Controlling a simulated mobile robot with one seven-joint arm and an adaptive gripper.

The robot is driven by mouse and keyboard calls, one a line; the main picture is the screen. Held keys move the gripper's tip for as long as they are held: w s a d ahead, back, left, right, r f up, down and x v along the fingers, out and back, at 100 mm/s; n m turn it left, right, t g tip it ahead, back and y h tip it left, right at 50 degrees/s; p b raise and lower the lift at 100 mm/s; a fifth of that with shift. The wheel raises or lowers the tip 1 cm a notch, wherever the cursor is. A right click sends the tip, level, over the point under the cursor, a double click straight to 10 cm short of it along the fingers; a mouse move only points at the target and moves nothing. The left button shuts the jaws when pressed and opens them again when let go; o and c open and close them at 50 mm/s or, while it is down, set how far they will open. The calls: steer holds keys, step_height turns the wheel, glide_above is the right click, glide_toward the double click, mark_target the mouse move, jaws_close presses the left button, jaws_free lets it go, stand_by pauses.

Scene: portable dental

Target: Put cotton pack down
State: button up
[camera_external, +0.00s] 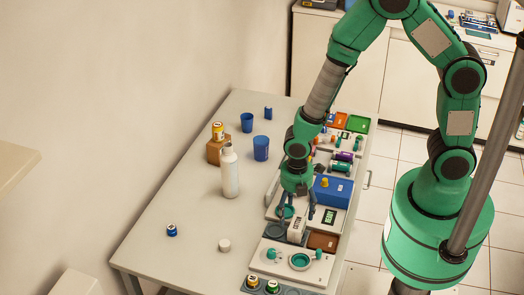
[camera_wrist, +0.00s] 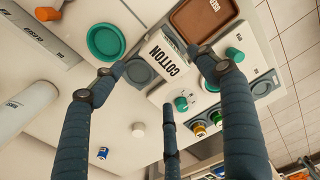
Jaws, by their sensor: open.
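The cotton pack, a small white box with dark COTTON lettering (camera_wrist: 167,56), sits between my fingers in the wrist view. In the external view the pack (camera_external: 296,231) appears upright by the grey round dishes on the white equipment along the table's right side. My gripper (camera_external: 298,212) is open, pointing down just above and around the pack. In the wrist view the gripper's fingers (camera_wrist: 157,62) are spread on both sides of the pack, with a third finger below. The right fingertip is very close to the pack; I cannot tell whether it touches. Where the pack's base rests is partly hidden.
A brown tray (camera_external: 323,242) lies right of the pack, and a teal round dish (camera_wrist: 105,41) lies left in the wrist view. A blue box (camera_external: 333,190) stands behind. A white bottle (camera_external: 229,171) and blue cups (camera_external: 261,148) stand left. The table's front left is mostly clear.

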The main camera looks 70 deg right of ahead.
step_height(320, 180, up, 5)
steer(key=shift+r, duration=0.1)
stand_by(0.8)
step_height(320, 180, up, 11)
steer(key=m+t, duration=0.1)
steer(key=m, duration=0.3)
glide_above(294, 222)
steer(key=d, duration=0.2)
step_height(294, 222, up, 11)
steer(key=s+d+m+t, duration=0.2)
steer(key=m, duration=0.2)
steer(key=s+d+r+m+t, duration=0.2)
steer(key=s+r+m, duration=0.8)
steer(key=r, duration=0.6)
steer(key=shift+s+d+r+t, duration=0.3)
steer(key=shift+s+d, duration=0.5)
steer(key=shift+s, duration=0.45)
